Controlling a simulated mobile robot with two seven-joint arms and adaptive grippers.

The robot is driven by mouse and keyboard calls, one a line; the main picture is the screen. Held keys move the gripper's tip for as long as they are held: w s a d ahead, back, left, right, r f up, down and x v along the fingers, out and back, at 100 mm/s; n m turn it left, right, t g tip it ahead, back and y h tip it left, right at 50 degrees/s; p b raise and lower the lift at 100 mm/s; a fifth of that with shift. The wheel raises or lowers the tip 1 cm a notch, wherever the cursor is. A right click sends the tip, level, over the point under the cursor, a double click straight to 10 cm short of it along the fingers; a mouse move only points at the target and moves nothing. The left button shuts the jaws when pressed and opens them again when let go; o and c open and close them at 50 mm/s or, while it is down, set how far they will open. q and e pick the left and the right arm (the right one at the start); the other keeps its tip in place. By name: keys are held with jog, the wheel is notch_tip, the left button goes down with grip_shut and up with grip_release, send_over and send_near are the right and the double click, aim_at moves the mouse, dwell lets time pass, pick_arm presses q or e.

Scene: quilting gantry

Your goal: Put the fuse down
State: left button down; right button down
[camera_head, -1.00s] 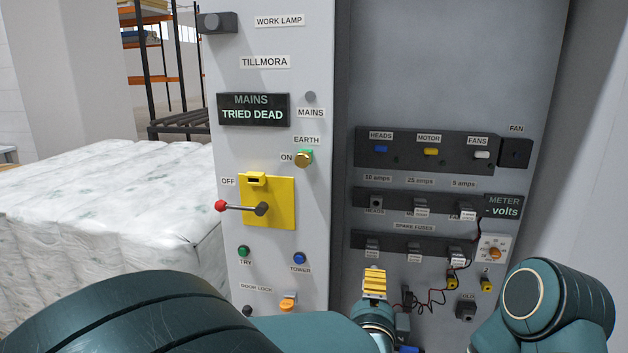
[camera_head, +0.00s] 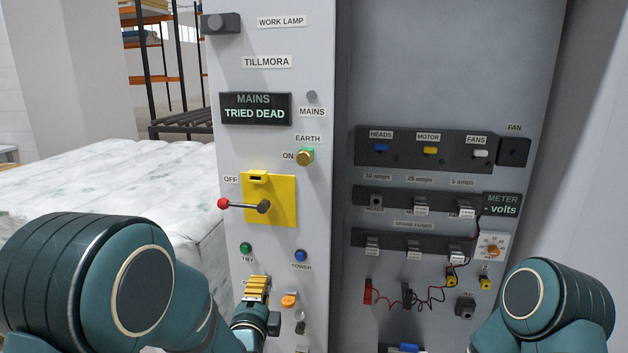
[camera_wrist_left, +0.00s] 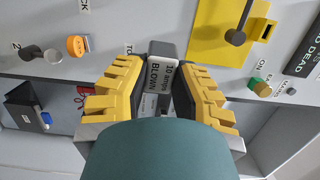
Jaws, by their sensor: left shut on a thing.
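My left gripper (camera_head: 257,289) is low in front of the left panel, near the orange knob. In the left wrist view its yellow fingers are shut on a grey fuse (camera_wrist_left: 160,75) labelled "10 amps BLOWN". The head view does not show the fuse clearly. In the head view, the left holder (camera_head: 376,202) of the upper fuse row looks empty, while fuses sit in the middle and right ones. Fuses also sit in the spare fuses row (camera_head: 392,240) below. My right gripper is out of view; only part of that arm shows.
A red-handled lever (camera_head: 245,205) on a yellow plate (camera_head: 283,205) sticks out above the left gripper. Red and black meter leads (camera_head: 430,290) hang in the cabinet. A dark holder with something blue shows in the left wrist view (camera_wrist_left: 30,105). White wrapped bales (camera_head: 110,185) stand left.

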pick_arm(q)
jog(key=a+f, duration=0.2)
jog(key=a, duration=0.4)
jog(key=s+f, duration=0.7)
jog(key=f, duration=0.6)
jog(key=shift+a+f+n+y, duration=0.15)
jog(key=shift+a+n+y, duration=0.05)
jog(key=shift+n+y, duration=0.1)
